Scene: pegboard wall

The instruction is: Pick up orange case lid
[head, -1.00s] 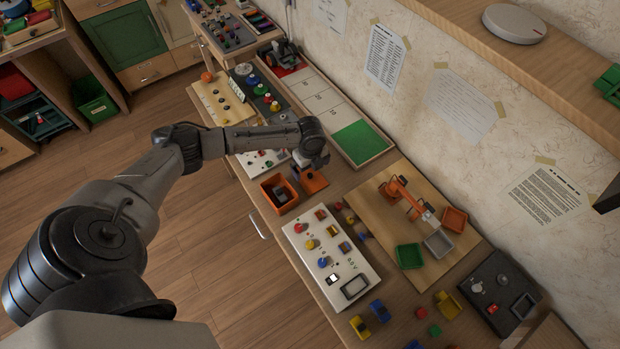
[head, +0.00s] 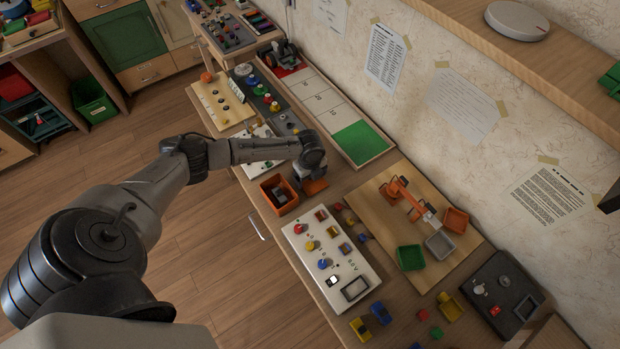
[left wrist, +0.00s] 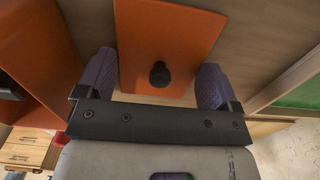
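The orange case lid (left wrist: 165,38) is a flat orange plate with a black knob (left wrist: 159,74). It lies on the bench, and in the head view its edge (head: 314,187) shows just under my left gripper (head: 306,176). In the left wrist view my left gripper (left wrist: 157,88) is open, its two purple fingers on either side of the lid's near part, with the knob between them. I cannot tell if the fingers touch the lid. The open orange case (head: 279,194) stands just left of the lid, with dark items inside. My right gripper is not in view.
A white panel with knobs (head: 330,262) lies in front of the lid. A wooden board with a small orange robot arm (head: 405,196) is to the right. A long tray with a green section (head: 358,142) lies behind, close to the lid.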

